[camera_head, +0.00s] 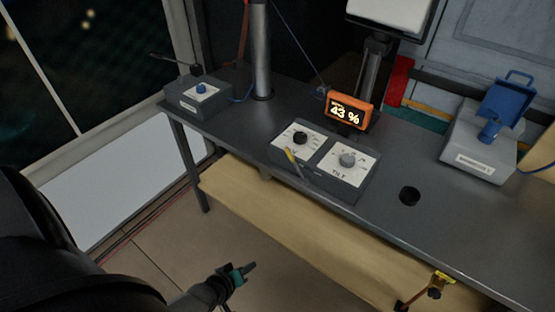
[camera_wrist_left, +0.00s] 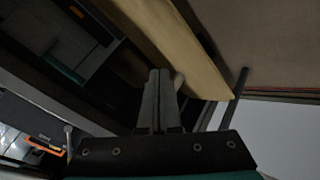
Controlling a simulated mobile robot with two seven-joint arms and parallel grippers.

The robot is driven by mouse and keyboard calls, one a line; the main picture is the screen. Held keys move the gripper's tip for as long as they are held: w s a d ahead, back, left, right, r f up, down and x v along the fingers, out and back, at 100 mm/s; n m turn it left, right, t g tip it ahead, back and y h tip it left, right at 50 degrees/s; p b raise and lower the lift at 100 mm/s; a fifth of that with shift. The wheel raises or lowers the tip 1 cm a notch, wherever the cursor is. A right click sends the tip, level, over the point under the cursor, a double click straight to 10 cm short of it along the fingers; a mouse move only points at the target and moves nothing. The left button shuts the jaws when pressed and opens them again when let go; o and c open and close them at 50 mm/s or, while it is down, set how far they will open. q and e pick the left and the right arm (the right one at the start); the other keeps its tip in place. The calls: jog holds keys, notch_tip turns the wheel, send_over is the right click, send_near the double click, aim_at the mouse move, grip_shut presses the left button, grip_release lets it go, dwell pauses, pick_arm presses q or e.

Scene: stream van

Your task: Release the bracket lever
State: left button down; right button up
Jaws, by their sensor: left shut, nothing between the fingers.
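Two things could be the bracket lever, and I cannot tell which. One is a short yellow-tipped lever (camera_head: 292,158) at the front of the control box with two dials. The other is a yellow fitting with a dark knob (camera_head: 436,288) at the desk's front edge, lower right. My left gripper (camera_head: 247,270) is shut and empty, low over the floor in front of the desk, apart from both. My right gripper is not in view.
The dark desk (camera_head: 385,215) carries the dial box (camera_head: 320,162), an orange display reading 43 % (camera_head: 347,111), a grey box with a blue knob (camera_head: 198,97) and a box with a blue lid (camera_head: 478,150). A wooden shelf (camera_head: 280,220) runs beneath. The floor (camera_head: 185,245) is clear.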

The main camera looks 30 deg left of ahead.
pick_arm(q)
jog(key=w+a+r+n+t+b, duration=0.2)
jog(key=w+a+r+n+t, duration=0.15)
jog(key=w+r+n, duration=0.45)
jog(key=n+t+y+b, duration=0.1)
jog(key=n+t, duration=0.4)
jog(key=n, duration=0.1)
send_near(296, 166)
jog(key=s+a+r, duration=0.1)
jog(key=a+r, duration=0.2)
jog(key=a, duration=0.2)
jog(key=shift+s+a+r, duration=0.15)
jog(key=shift+r, duration=0.1)
jog(key=shift+g, duration=0.25)
jog(key=shift+m, duration=0.3)
jog(key=shift+w+a+f+b, duration=0.1)
jog(key=shift+w+f+b, duration=0.2)
jog(key=shift+w, duration=2.2)
jog(key=shift+w+a+f+b, duration=0.15)
jog(key=shift+w+b, duration=0.25)
jog(key=shift+w, duration=2.1)
jog(key=shift+r, duration=0.1)
